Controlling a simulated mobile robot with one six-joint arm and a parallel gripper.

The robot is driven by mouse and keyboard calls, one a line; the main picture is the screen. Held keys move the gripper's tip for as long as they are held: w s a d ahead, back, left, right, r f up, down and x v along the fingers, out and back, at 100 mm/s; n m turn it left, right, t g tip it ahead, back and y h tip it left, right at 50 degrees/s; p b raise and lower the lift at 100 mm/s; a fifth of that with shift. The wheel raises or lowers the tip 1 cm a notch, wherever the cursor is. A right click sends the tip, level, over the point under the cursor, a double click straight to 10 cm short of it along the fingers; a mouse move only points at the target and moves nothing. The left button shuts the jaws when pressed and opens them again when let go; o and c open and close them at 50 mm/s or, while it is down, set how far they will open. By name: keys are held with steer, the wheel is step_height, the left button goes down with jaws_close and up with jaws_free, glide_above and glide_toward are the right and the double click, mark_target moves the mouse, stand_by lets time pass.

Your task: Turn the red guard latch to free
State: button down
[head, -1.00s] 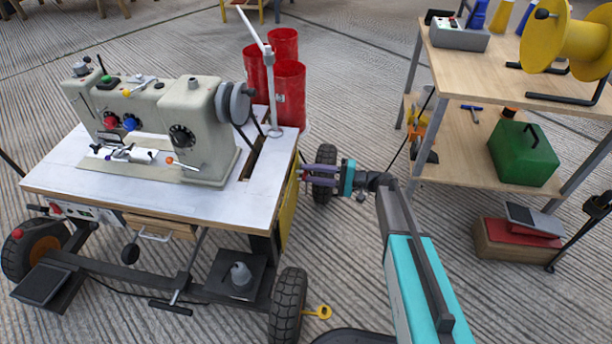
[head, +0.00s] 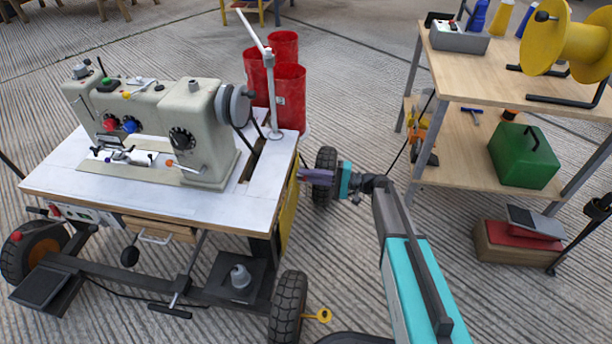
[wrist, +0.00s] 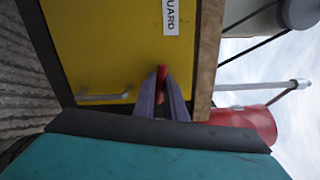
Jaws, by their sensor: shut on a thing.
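The red guard latch (wrist: 162,72) sits near the edge of the yellow guard panel (wrist: 100,45), below a white label reading "UARD". My gripper (wrist: 162,82) has its purple fingers on either side of the latch, shut on it. Much of the latch is hidden between the fingers. In the head view my gripper (head: 303,175) reaches the right side of the sewing machine table, where the yellow panel (head: 288,212) shows as a thin strip. The latch cannot be made out there.
The sewing machine (head: 165,125) stands on the white-topped wheeled table (head: 60,178). Red bins (head: 290,95) stand behind its right end. A metal handle (wrist: 105,97) is on the panel.

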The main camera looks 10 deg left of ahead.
steer(key=shift+d+r+m+p, duration=0.15)
steer(key=shift+m+p, duration=0.45)
steer(key=shift+p, duration=0.6)
steer(key=m+p, duration=1.6)
steer(key=p, duration=0.6)
steer(key=shift+m+p, duration=0.4)
steer(key=c, duration=1.8)
jaws_free()
